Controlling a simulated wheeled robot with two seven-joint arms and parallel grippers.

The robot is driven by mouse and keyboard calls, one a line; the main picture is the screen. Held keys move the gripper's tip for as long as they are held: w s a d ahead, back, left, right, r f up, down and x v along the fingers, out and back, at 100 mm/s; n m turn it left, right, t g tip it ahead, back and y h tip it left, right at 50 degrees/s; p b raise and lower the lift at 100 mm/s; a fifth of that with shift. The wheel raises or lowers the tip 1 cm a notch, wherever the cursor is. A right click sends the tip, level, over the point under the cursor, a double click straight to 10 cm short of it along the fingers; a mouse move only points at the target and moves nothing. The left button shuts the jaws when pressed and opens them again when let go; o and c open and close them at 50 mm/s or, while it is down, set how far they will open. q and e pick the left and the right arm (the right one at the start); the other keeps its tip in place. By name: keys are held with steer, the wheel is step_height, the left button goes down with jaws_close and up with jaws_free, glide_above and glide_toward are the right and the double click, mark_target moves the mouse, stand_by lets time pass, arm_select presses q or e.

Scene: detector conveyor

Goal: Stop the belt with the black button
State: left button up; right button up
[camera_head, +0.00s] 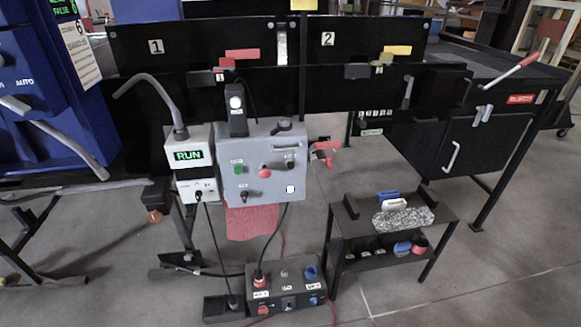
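A grey control box (262,160) stands in the middle, in front of the black conveyor frame. Its face carries a green button (239,170), a red button (264,173), and small black controls at the right (291,164) and lower left (244,197). I cannot tell which of these is the black button. A white square (290,189) sits at lower right, and a black knob (283,124) is on top. The display (189,155) beside the box reads RUN in green. Neither of my grippers is in view.
A low box (287,290) with red, grey and blue controls lies on the floor below. A small black table (440,218) stands at right with a speckled grey item (403,219). A blue machine (38,80) is at left. Cables hang between the boxes.

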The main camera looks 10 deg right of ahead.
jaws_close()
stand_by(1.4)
